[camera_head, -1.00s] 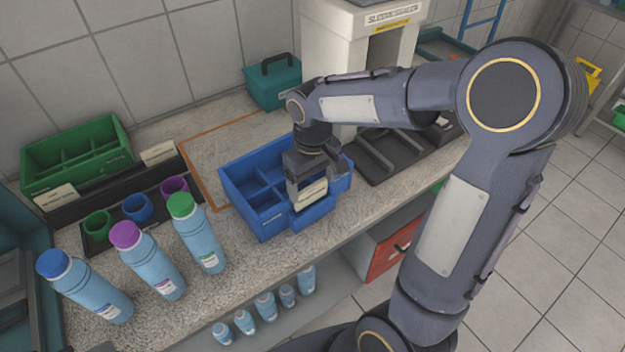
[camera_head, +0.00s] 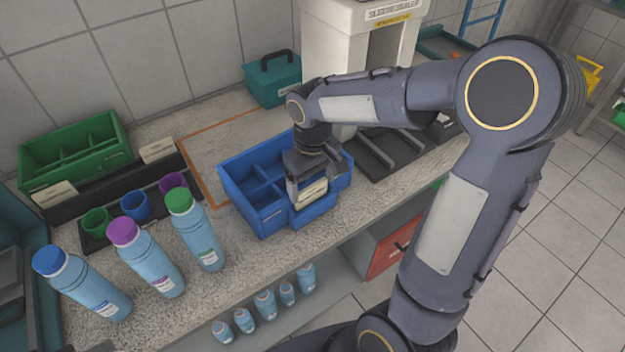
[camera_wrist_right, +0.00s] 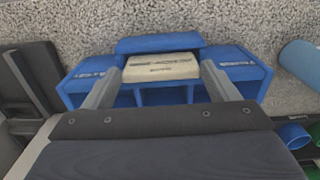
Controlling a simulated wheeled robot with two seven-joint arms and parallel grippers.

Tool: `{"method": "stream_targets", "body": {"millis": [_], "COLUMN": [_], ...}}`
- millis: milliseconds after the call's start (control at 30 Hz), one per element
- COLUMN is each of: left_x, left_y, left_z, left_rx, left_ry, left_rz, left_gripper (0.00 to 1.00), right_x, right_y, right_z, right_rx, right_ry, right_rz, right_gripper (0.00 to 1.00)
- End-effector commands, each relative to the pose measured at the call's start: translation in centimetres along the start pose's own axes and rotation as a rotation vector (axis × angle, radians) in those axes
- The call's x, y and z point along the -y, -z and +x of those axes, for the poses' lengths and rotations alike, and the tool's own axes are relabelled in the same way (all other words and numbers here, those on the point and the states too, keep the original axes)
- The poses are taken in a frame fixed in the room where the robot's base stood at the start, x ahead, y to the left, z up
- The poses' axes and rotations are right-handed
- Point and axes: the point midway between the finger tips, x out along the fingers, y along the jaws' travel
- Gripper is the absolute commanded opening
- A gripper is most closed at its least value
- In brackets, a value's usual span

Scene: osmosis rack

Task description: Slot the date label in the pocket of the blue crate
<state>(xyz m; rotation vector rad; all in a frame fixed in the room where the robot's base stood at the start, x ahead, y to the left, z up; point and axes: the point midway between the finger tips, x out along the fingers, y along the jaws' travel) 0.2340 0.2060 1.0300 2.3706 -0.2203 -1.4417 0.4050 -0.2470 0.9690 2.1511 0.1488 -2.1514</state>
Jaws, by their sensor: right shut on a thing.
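The blue crate (camera_head: 262,213) stands on the counter, its dividers partly hidden behind my right gripper. Its front pocket (camera_head: 314,208) sticks out at the front and also shows in the right wrist view (camera_wrist_right: 158,44). The cream date label (camera_head: 311,192) is at the pocket, with its printed face toward the head camera. In the right wrist view the label (camera_wrist_right: 162,68) lies between my fingers, against the pocket's inner side. My right gripper (camera_head: 310,186) is shut on the label; I cannot tell how deep the label sits. My left gripper is not in view.
Several blue bottles (camera_head: 195,230) stand left of the crate. A green crate (camera_head: 75,158) and a teal box (camera_head: 273,82) are behind. A black tray (camera_head: 385,155) lies to the right. The counter's front edge runs close before the crate.

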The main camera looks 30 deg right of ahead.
Motion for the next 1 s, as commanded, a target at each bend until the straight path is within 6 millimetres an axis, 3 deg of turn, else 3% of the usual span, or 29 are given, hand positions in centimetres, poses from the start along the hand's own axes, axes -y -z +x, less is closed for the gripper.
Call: {"method": "stream_targets", "body": {"millis": [367,400,500,767,1000], "left_x": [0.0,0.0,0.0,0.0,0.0], "left_y": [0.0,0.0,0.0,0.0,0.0], "left_z": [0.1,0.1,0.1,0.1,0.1], "left_rx": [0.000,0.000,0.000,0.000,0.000], "left_ry": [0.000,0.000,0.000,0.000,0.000], "left_rz": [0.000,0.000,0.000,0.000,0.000], "left_gripper": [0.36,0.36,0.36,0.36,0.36], "right_x": [0.0,0.0,0.0,0.0,0.0], "right_y": [0.0,0.0,0.0,0.0,0.1], "right_z": [0.1,0.1,0.1,-0.1,-3.4], "right_rx": [0.000,0.000,0.000,-0.001,-0.006], "right_ry": [0.000,0.000,0.000,0.000,0.000], "right_rz": [0.000,0.000,0.000,0.000,-0.001], "right_gripper": [0.48,0.86,0.99,1.00,1.00]}}
